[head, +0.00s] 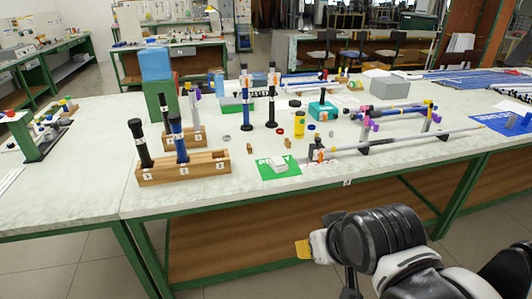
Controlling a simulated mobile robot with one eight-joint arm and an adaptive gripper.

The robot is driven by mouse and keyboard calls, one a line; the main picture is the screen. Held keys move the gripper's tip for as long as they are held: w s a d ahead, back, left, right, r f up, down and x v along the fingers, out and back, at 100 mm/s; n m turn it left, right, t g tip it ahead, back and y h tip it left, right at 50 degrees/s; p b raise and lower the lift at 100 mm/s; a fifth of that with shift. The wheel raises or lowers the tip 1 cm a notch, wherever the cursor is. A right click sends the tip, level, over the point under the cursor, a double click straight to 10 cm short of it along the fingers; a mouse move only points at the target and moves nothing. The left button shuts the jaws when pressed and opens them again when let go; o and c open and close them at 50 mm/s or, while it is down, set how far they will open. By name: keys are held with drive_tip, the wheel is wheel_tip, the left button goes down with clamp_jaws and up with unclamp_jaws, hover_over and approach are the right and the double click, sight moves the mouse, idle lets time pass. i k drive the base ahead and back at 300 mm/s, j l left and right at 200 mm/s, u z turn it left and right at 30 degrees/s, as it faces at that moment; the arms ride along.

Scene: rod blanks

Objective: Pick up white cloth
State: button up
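A small white folded piece (284,167), which looks like the white cloth, lies on a green sheet (265,171) near the front edge of the table. It is too small to make out its folds. My gripper (318,250) is at the lower right, in front of the table and below its top, well apart from the white piece. A yellow-tipped end shows, but the fingers are not clear enough to tell open from shut. I see nothing held in it.
A wooden block (205,165) holding dark rods stands left of the green sheet. A long grey rod (400,140) on supports lies to the right. Upright dark rods (271,100) and a yellow can (299,123) stand behind. The front-left tabletop (80,190) is clear.

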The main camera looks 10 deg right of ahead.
sight(278, 165)
drive_tip(key=z, duration=1.2)
drive_tip(key=i+j, duration=0.25)
drive_tip(key=i, duration=0.2)
drive_tip(key=i+j+u, duration=0.15)
drive_tip(key=i+j, duration=0.15)
drive_tip(key=i, duration=0.15)
drive_tip(key=i+j, duration=0.2)
drive_tip(key=i, duration=0.25)
drive_tip(key=k+u, duration=0.05)
